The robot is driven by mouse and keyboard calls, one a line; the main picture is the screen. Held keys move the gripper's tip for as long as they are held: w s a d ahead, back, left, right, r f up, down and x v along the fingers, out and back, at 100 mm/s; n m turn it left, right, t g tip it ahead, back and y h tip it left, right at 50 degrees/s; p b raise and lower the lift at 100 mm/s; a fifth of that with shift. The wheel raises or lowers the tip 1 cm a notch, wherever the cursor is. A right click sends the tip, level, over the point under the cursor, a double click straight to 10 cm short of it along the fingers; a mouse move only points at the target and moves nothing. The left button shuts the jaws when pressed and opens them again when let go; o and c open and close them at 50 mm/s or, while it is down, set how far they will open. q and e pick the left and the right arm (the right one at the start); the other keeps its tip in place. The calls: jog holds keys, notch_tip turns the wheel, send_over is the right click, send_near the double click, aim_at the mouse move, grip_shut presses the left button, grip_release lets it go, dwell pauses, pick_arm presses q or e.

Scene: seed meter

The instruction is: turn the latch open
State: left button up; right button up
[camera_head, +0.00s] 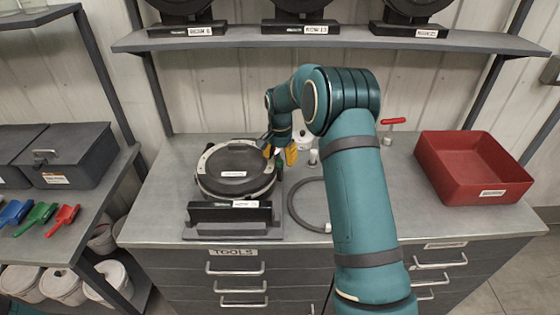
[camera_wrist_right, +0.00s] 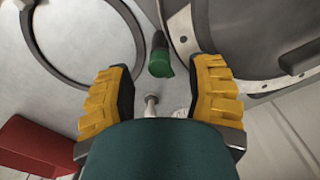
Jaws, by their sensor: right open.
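The seed meter (camera_head: 237,170), a round dark-lidded housing with a pale rim, sits on a dark stand on the bench. Part of its rim and lid also shows at the upper right of the wrist view (camera_wrist_right: 183,30). A short green and black handle (camera_wrist_right: 160,58), which looks like the latch, stands beside the rim. My right gripper (camera_head: 281,154) is at the right side of the meter. In the wrist view, its yellow-padded fingers (camera_wrist_right: 163,70) are open, with the handle between and just beyond the tips; I see no contact. My left gripper is out of view.
A dark ring (camera_head: 292,208) lies flat on the bench right of the meter. A red bin (camera_head: 475,198) stands at the right, near a red-handled tool (camera_head: 393,121). Small pale items stand behind my right arm. A shelf (camera_head: 340,40) with more round units hangs above.

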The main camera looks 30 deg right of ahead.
aim_at(280, 161)
notch_tip(280, 161, up, 10)
dwell(0.4)
dwell(0.4)
